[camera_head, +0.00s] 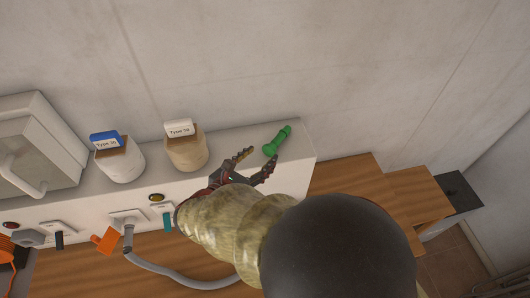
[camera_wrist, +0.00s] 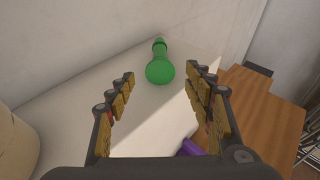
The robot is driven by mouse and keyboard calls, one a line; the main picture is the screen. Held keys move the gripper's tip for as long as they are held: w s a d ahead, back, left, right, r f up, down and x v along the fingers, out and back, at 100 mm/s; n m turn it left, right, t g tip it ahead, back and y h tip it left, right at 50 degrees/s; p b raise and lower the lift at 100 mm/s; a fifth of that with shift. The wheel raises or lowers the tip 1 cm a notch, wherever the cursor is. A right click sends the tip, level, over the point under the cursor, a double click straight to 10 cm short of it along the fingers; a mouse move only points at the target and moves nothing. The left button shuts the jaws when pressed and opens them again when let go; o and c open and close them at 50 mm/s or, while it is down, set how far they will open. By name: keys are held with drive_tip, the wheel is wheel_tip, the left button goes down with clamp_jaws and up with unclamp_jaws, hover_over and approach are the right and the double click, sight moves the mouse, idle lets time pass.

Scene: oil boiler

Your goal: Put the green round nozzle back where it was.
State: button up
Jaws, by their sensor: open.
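The green round nozzle (camera_head: 276,141) lies on its side on the white boiler top (camera_head: 232,143), near its right end. It also shows in the wrist view (camera_wrist: 160,66), ahead of the fingers and roughly centred between them, with its round end toward me. My gripper (camera_head: 256,166) is open and empty. Its fingertips are close to the nozzle's near end and do not appear to touch it. In the wrist view, the two fingers of my gripper (camera_wrist: 162,83) stand wide apart over the white surface.
Two round holders with cards, "Type 1a"-like (camera_head: 187,148) and a blue-topped one (camera_head: 121,160), stand left of my gripper. A wall rises behind. A grey hose (camera_head: 180,281) and an orange tag (camera_head: 105,240) are at the front. A purple item (camera_wrist: 192,147) shows below right.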

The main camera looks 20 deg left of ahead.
drive_tip(key=v, duration=0.8)
drive_tip(key=w+d+r+m+g+h, duration=0.2)
drive_tip(key=d+m+g, duration=0.2)
drive_tip(key=d+m, duration=0.55)
drive_tip(key=w+d+r+m+g+h, duration=0.15)
drive_tip(key=d+m+g, duration=0.25)
drive_tip(key=d, duration=1.1)
drive_tip(key=s+d+r+m+y, duration=0.3)
drive_tip(key=s+d+m, duration=0.2)
drive_tip(key=m, duration=0.5)
drive_tip(key=s+d+r+m+y, duration=0.3)
drive_tip(key=s+d+m, duration=0.1)
drive_tip(key=d+m, duration=0.5)
drive_tip(key=shift+s+r+m+y, duration=0.3)
drive_tip(key=shift+s+m+y, duration=0.05)
drive_tip(key=shift+s+m, duration=0.1)
drive_tip(key=shift+d+f, duration=0.1)
drive_tip(key=shift+d, duration=0.05)
